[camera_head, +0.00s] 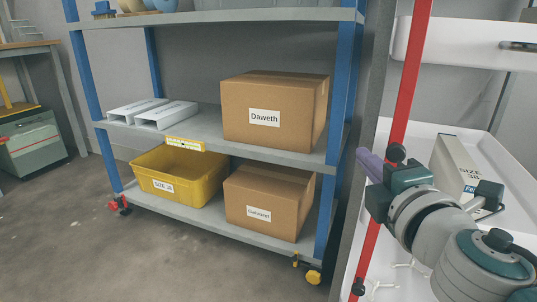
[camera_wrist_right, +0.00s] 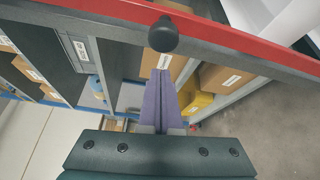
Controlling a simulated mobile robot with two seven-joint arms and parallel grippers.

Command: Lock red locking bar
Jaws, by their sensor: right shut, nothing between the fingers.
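The red locking bar (camera_head: 408,75) runs steeply from top to bottom in the head view, in front of the grey post of the carousel. A black knob (camera_head: 397,153) sticks out of it. My right gripper (camera_head: 361,153) is at the bar near this knob, its purple fingers shut and empty. In the right wrist view the red bar (camera_wrist_right: 225,38) crosses the top, with the black knob (camera_wrist_right: 163,36) just beyond the tips of the closed fingers (camera_wrist_right: 162,82). I cannot tell whether the fingers touch the bar or knob. My left gripper is not in view.
White carousel trays (camera_head: 455,40) stand right of the bar, with a size 38 box (camera_head: 458,165) behind my right arm. A blue-posted shelf (camera_head: 200,17) with cardboard boxes (camera_head: 265,110) and a yellow bin (camera_head: 172,190) stands left. Floor in front (camera_head: 130,260) is clear.

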